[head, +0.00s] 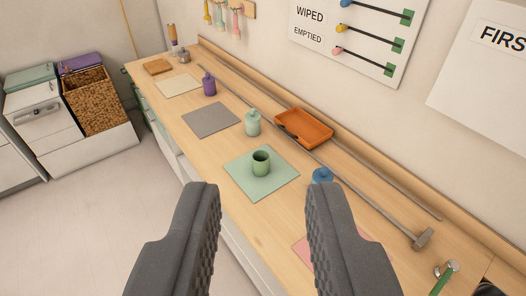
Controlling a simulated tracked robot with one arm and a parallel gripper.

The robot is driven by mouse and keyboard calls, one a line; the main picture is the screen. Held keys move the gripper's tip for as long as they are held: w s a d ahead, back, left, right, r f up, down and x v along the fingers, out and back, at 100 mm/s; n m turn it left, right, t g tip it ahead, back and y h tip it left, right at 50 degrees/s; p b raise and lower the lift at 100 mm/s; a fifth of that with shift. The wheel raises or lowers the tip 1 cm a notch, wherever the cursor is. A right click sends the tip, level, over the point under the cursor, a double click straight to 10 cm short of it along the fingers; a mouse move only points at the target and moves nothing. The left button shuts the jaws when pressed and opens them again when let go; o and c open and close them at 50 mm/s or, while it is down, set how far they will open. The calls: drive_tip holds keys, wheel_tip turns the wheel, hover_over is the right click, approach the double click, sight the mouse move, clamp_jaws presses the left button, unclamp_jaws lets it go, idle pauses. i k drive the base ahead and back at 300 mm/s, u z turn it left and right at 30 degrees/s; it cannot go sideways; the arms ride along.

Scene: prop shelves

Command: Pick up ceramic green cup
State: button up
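The ceramic green cup (261,164) stands upright on a pale green square mat (261,188) on the wooden counter. Its dark opening faces up. My gripper (260,196) is open, with its two dark grey ridged fingers spread wide in the foreground. The cup shows in the gap between the fingers, beyond the fingertips. Nothing is between the fingers, and nothing seems to touch the cup.
A light green lidded bottle (253,123) stands behind the cup, near an orange tray (304,128). A blue item (322,175) is right of the mat, partly hidden by my right finger. A long-handled hammer (421,238) lies along the counter. A grey mat (211,120) is bare.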

sight(261, 159)
drive_tip(key=u, duration=0.05)
drive_tip(key=i, duration=0.5)
drive_tip(key=z, duration=0.05)
drive_tip(key=k, duration=0.9)
drive_tip(key=u, duration=0.8)
drive_tip(key=i, duration=1.6)
drive_tip(key=z, duration=0.45)
drive_tip(key=i, duration=0.4)
drive_tip(key=z, duration=0.4)
